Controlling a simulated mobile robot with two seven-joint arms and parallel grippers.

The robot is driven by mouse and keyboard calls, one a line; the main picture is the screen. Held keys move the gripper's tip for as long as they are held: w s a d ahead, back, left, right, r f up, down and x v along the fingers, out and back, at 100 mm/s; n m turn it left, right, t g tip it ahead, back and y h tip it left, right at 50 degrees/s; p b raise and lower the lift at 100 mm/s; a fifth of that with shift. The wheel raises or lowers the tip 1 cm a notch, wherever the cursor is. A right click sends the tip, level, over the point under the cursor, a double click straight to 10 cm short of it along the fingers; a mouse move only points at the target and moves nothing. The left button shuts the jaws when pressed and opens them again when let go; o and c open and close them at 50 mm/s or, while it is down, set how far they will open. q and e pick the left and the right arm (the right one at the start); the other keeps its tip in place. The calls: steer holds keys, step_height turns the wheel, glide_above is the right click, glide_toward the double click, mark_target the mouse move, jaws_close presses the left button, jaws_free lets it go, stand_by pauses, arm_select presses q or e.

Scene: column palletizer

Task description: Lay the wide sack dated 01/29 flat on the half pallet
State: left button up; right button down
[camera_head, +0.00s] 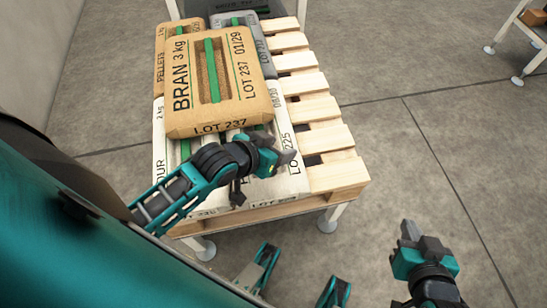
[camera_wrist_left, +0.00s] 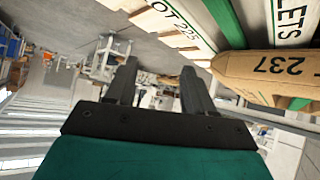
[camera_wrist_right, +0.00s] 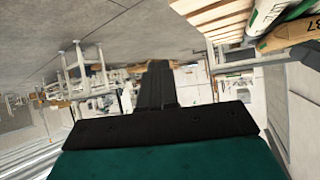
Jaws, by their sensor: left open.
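The wide brown sack (camera_head: 218,78), printed BRAN 3 kg, LOT 237 and 01/29, lies label up and slightly turned on top of other sacks on the half pallet (camera_head: 338,175). Its brown edge also shows in the left wrist view (camera_wrist_left: 270,72). My left gripper (camera_head: 282,153) is open and empty just in front of the sack's near edge, above the white sacks; its spread fingers show in the left wrist view (camera_wrist_left: 158,85). My right gripper (camera_head: 412,236) is off to the right over the floor, apart from everything. Its fingers are together with nothing between them (camera_wrist_right: 157,85).
A white flour sack (camera_head: 288,184), a brown pellets sack (camera_head: 167,62) and a grey sack (camera_head: 263,52) lie under or beside the bran sack. The pallet's right slats are bare. Open floor lies to the right. A table (camera_head: 534,25) with a box stands far right.

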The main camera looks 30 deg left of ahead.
arm_select(q)
steer(key=shift+m+t, duration=0.4)
steer(key=shift+t, duration=0.1)
steer(key=s, duration=0.1)
steer(key=s+d, duration=0.1)
steer(key=s, duration=0.3)
steer(key=shift+d+r, duration=0.1)
steer(key=shift+d, duration=0.25)
step_height(320, 180, up, 6)
steer(key=s+a+y+p, duration=0.1)
steer(key=a+p, duration=0.1)
steer(key=p, duration=0.8)
steer(key=shift+s+a, duration=0.25)
steer(key=shift+a, duration=0.15)
arm_select(e)
step_height(320, 180, up, 6)
steer(key=s+d+h, duration=0.1)
steer(key=d, duration=0.2)
steer(key=shift+s, duration=0.3)
steer(key=shift+f, duration=0.1)
